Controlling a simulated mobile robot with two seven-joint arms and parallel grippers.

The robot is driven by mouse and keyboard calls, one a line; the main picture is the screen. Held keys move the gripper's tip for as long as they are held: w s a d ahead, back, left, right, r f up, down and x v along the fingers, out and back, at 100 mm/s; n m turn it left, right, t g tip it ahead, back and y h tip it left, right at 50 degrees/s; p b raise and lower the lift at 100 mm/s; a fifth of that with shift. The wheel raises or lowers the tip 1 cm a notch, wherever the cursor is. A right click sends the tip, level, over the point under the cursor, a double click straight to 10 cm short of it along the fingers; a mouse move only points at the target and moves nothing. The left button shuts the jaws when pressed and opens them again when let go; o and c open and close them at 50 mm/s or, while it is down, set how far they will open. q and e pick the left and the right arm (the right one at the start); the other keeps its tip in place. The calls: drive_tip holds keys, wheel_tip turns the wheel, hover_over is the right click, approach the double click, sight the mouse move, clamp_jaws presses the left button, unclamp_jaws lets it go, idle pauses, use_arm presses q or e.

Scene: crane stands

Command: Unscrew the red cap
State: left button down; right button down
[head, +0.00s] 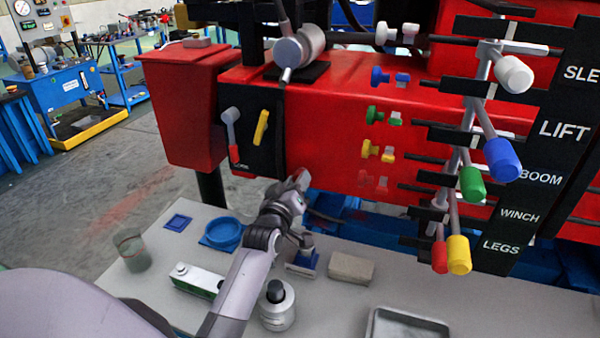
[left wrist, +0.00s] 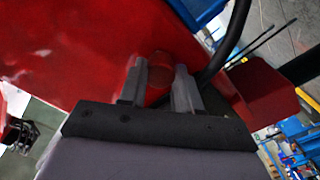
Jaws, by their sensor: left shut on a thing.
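The red cap (left wrist: 160,70) shows in the left wrist view as a round red piece between my fingers, against the red tank. My left gripper (left wrist: 159,88) has a finger on each side of it and is shut on it. In the head view my left gripper (head: 300,180) is at the lower part of the red machine body (head: 335,150), and its wrist and fingers mostly hide the cap there. I cannot tell how far the cap has turned. My right gripper is not in view.
Levers with coloured knobs (head: 504,160) stick out at the right. Below on the grey table (head: 350,305) are a blue dish (head: 222,233), a green-and-white box (head: 197,280), a round canister (head: 277,306), a tan block (head: 351,268) and a metal tray (head: 408,328). A dark hose passes near my fingers.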

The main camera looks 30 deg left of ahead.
use_arm(q)
drive_tip(key=shift+f+n, duration=0.1)
drive_tip(key=shift+n, duration=0.8)
drive_tip(key=shift+n+p, duration=0.55)
drive_tip(key=shift+n, duration=2.05)
drive_tip(key=n, duration=0.5)
drive_tip(key=c, duration=0.7)
unclamp_jaws()
drive_tip(key=shift+c, duration=0.8)
